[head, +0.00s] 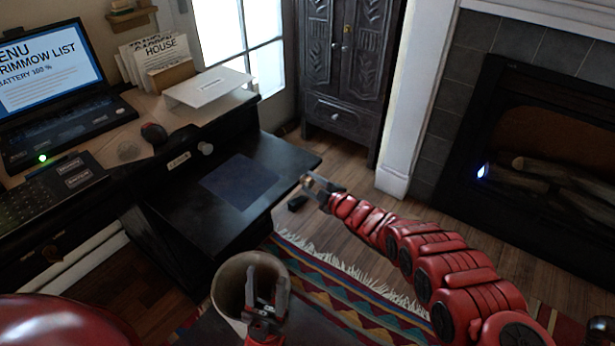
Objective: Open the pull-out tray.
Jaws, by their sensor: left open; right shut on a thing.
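The pull-out tray (283,158) is a flat black board extending from the dark desk, with a dark blue square (239,181) on its top. It stands well out from the desk front. My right gripper (307,182) is at the tray's outer edge, near its far corner. It is shut on what looks like the tray's small knob; its jaws mostly hide the exact contact. My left gripper (267,291) is open and empty, low in front of the tray, over or beside a pale round bin (229,282).
A striped rug (335,293) covers the floor. A dark cabinet (344,70) and a fireplace (540,140) stand beyond.

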